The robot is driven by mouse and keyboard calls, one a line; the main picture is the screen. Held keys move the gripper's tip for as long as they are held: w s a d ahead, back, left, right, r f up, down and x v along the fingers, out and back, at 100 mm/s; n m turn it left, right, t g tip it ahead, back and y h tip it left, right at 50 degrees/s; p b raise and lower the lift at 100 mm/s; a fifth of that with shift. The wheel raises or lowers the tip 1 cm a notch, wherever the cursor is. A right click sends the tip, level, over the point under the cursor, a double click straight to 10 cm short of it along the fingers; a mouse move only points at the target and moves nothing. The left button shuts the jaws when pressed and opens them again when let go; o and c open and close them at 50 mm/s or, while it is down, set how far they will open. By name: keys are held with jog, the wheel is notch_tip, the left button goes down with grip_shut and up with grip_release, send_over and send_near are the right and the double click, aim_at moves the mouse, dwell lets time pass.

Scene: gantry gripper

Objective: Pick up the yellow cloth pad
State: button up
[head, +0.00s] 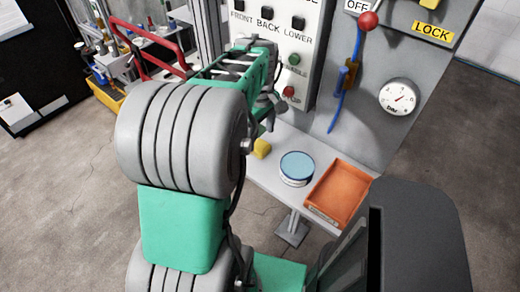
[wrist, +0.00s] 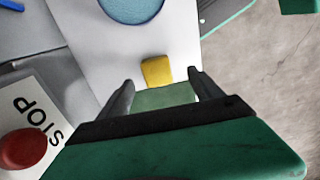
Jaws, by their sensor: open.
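The yellow cloth pad (head: 262,148) lies on the light shelf (head: 270,180), left of a round tin with a blue top. In the wrist view the pad (wrist: 157,71) shows just beyond the gap between my fingers, near the shelf's edge. My gripper (wrist: 160,86) is open, with one dark finger to each side and no thing held between them. In the head view my arm hides most of the gripper, and whether the fingers are level with the pad cannot be told.
The blue-topped tin (head: 297,168) stands right of the pad, and an orange tray (head: 341,192) lies further right. A panel with buttons and a gauge (head: 399,96) rises behind the shelf. A red stop button (wrist: 24,149) shows at lower left in the wrist view.

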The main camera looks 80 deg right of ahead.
aim_at(260, 145)
jog(key=f, duration=0.4)
jog(key=d+f, duration=0.1)
jog(key=f, duration=0.1)
jog(key=shift+w+f+p, duration=0.1)
jog(key=shift+f+p, duration=0.05)
jog(key=shift+p, duration=0.2)
jog(key=shift+c, duration=0.4)
jog(key=c, duration=1.5)
jog(key=shift+r, duration=0.35)
notch_tip(260, 145, up, 2)
jog(key=shift+r, duration=0.15)
jog(key=a+r, duration=0.3)
jog(key=a, duration=0.1)
jog(key=s+a+r+b, duration=0.1)
jog(key=a+r, duration=0.2)
jog(key=a, duration=0.2)
jog(key=a+r+b, duration=0.1)
jog(key=a+r, duration=0.3)
jog(key=a, duration=0.1)
jog(key=shift+s, duration=0.35)
